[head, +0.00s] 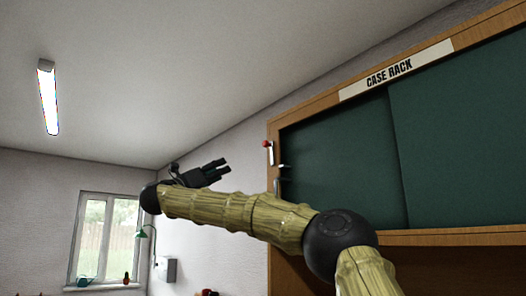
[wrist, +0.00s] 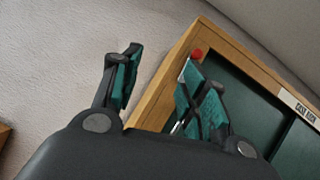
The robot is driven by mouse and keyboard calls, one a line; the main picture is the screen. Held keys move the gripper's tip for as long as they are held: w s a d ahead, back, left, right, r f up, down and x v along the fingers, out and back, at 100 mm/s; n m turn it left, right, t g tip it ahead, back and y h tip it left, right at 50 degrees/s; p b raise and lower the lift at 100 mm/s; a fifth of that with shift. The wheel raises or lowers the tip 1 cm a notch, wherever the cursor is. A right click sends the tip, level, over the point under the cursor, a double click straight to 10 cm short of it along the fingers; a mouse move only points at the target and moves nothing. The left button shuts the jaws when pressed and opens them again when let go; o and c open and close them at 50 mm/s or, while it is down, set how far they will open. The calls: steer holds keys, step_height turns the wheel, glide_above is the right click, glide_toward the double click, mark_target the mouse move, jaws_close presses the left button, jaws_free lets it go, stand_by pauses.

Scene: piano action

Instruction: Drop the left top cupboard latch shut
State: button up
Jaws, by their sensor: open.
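The left top cupboard latch (head: 268,151) is a pale lever with a red knob on the left frame post of the cupboard. The lever stands roughly upright, knob at the top. In the wrist view the red knob (wrist: 197,55) shows just past the tip of the right finger, which hides part of the latch. My gripper (head: 222,168) is open and empty, to the left of the latch and slightly lower in the head view. In the wrist view my gripper (wrist: 161,62) has its fingers spread. I cannot tell whether a finger touches the latch.
The cupboard's dark green doors (head: 450,135) sit in a wooden frame under a "CASE RACK" sign (head: 390,73). A small dark fitting (head: 284,166) and a grey piece (head: 277,187) are below the latch. Bare wall (wrist: 60,60) lies left of the frame.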

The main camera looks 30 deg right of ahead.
mark_target(264, 144)
steer(key=s+d+r+m+g+p, duration=0.1)
steer(key=d+r+p, duration=0.1)
steer(key=d+r, duration=0.1)
steer(key=s+d+r+m+g+p, duration=0.1)
steer(key=s+d+r+m+p, duration=0.1)
steer(key=d, duration=0.3)
steer(key=s+d+r+m+g+p, duration=0.1)
steer(key=d+r+p, duration=0.1)
steer(key=d+r, duration=0.3)
steer(key=shift+s+y, duration=0.3)
steer(key=shift+s, duration=0.05)
steer(key=shift+p+x, duration=0.45)
steer(key=shift+x, duration=0.45)
steer(key=shift+f, duration=0.15)
jaws_close()
